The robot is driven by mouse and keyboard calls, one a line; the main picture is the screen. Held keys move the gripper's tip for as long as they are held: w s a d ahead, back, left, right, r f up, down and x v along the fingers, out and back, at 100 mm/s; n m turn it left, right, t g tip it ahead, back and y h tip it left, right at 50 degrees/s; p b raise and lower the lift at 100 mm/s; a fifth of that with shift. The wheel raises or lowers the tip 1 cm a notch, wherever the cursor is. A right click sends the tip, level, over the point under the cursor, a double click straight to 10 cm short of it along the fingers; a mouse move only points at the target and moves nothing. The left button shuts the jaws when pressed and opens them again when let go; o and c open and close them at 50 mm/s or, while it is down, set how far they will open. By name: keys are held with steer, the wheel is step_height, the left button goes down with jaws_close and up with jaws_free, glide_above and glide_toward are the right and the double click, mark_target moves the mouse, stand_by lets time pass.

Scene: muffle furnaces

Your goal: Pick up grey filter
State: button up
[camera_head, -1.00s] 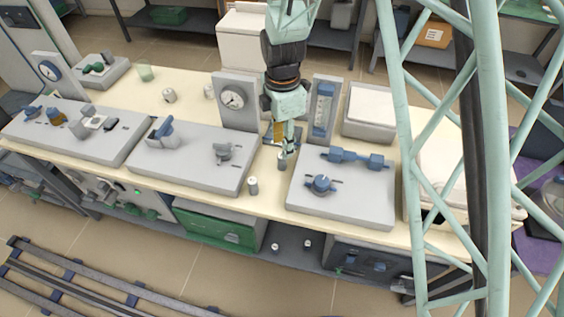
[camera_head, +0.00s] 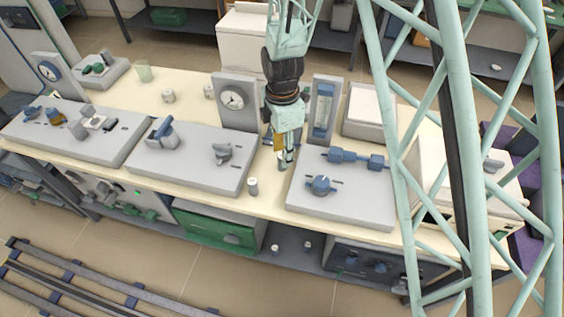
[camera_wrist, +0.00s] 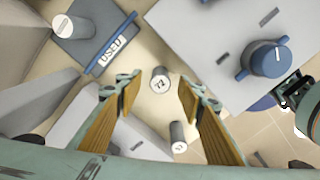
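Small grey cylinders, which look like the filters, stand on the cream tabletop. In the wrist view one marked cylinder (camera_wrist: 160,80) stands upright between and a little beyond my fingertips, apart from both. A second cylinder (camera_wrist: 178,137) stands closer to the lower edge; it also shows at the table's front in the head view (camera_head: 252,186). A third cylinder (camera_wrist: 65,26) is on the blue-edged tray labelled "USED" (camera_wrist: 108,50). My gripper (camera_wrist: 157,100) is open and empty, with tan pads. In the head view my gripper (camera_head: 286,163) points down at the table, partly covering the nearer cylinder.
A grey panel with a blue knob (camera_head: 350,207) lies right of my gripper, and another grey panel (camera_head: 190,165) lies left. A gauge block (camera_head: 238,115) and an upright blue-faced block (camera_head: 323,122) stand behind. The gap between the panels is narrow.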

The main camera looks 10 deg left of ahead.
steer(key=shift+f+b, duration=0.35)
steer(key=shift+f, duration=1.85)
steer(key=c, duration=1)
